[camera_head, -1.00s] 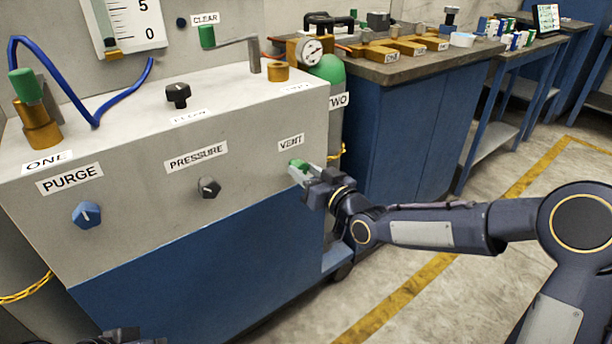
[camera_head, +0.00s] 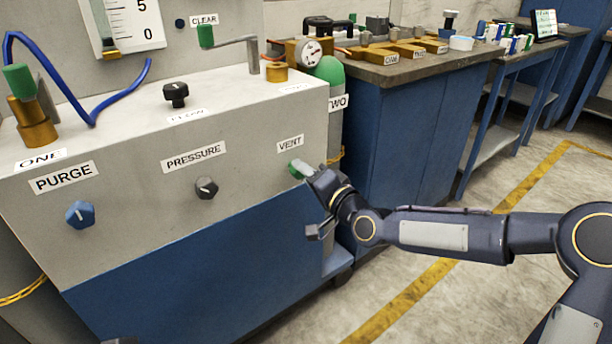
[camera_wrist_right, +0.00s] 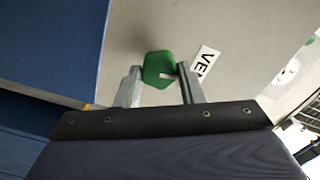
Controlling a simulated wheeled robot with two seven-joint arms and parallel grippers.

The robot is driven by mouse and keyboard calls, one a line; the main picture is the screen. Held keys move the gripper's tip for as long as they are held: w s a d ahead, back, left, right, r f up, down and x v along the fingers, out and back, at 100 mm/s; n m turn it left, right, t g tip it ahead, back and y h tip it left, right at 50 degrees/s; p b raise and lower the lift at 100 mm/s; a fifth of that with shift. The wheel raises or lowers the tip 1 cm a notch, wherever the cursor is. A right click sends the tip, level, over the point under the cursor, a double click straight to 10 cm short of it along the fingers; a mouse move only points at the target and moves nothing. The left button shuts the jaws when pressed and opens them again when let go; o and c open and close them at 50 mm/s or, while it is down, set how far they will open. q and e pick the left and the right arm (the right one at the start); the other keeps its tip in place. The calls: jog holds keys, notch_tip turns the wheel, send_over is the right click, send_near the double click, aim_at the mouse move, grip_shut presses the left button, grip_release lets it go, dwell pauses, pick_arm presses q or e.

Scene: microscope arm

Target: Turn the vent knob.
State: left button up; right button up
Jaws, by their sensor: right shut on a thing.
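The green vent knob (camera_head: 296,168) is on the grey front panel, below the VENT label (camera_head: 291,143). My right gripper (camera_head: 304,170) is at the knob, with the hand partly covering it. In the right wrist view the green knob (camera_wrist_right: 160,70) sits between the two fingertips of my right gripper (camera_wrist_right: 160,82), which is shut on it. A pale pointer mark shows on the knob there, and the VENT label (camera_wrist_right: 203,61) is partly visible beside it. At the bottom edge of the head view, a small dark part shows, too little to identify as my left gripper.
The blue purge knob (camera_head: 80,215) and dark pressure knob (camera_head: 206,188) are further left on the same panel. A black knob (camera_head: 176,94) and a green-handled lever (camera_head: 207,36) are on top. A blue workbench (camera_head: 420,120) stands behind my right arm.

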jog(key=shift+m, duration=1.1)
jog(key=o, duration=1)
jog(key=p+v, duration=0.1)
jog(key=v, duration=0.6)
jog(key=shift+s+d+p, duration=0.2)
jog(key=shift+s+p, duration=0.15)
